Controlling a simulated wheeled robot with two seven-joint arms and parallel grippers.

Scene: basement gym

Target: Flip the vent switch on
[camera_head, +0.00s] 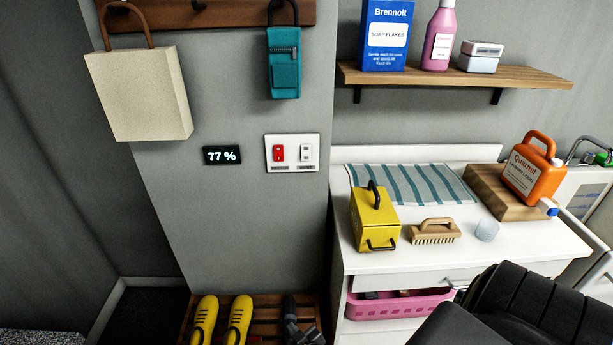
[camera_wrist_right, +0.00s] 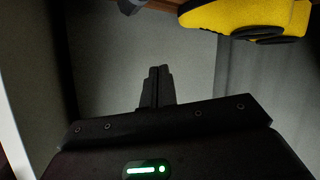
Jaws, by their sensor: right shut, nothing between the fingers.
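A white wall plate (camera_head: 291,167) holds two switches side by side. The left one is a red switch (camera_head: 278,153) and the right one is a white switch (camera_head: 306,152). The labels below them are too small to read, so I cannot tell which is the vent switch or how each is set. My right gripper (camera_wrist_right: 155,88) is shut and empty in the right wrist view, well away from the plate. In the head view a black part of my right arm fills the lower right corner, and its fingertips are not clear there. My left gripper is out of view.
A small display (camera_head: 222,155) reading 77 % is left of the plate. A cream bag (camera_head: 140,92) and teal pouch (camera_head: 284,65) hang above. Yellow shoes (camera_head: 204,320) stand on a slatted rack. A white counter (camera_head: 510,240) with a yellow box (camera_head: 374,220) is at right.

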